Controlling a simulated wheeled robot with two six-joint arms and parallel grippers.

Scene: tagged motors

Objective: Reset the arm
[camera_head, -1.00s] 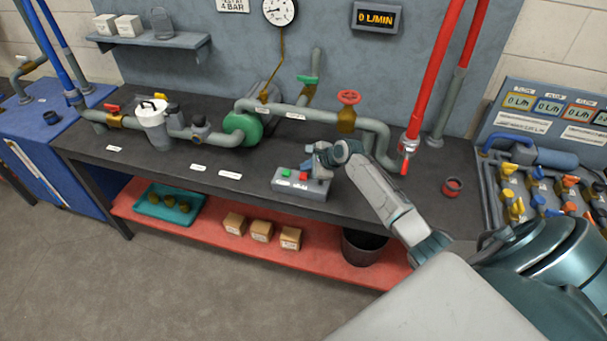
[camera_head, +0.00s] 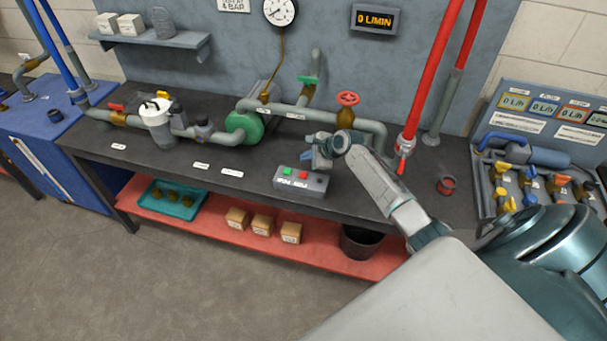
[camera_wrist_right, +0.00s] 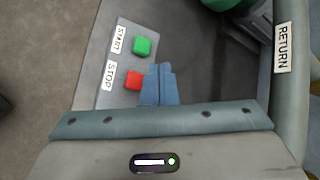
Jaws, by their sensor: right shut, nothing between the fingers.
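My right gripper (camera_head: 309,158) is shut and empty, held above the dark bench near the pump control box. In the right wrist view its closed fingers (camera_wrist_right: 160,84) show beside the red STOP button (camera_wrist_right: 133,80). The grey control box (camera_head: 300,181) carries a green START button (camera_head: 287,171) and a red button, both clear of the gripper in the head view. The green button also shows in the right wrist view (camera_wrist_right: 143,46). My right arm reaches in from the lower right. My left gripper is not in view.
The green pump (camera_head: 240,124), grey pipes and a red valve wheel (camera_head: 347,98) stand behind the gripper. A red vertical pipe (camera_head: 430,75) rises to its right. A small red cup (camera_head: 446,184) sits on the bench. A valve panel (camera_head: 545,125) stands at the right.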

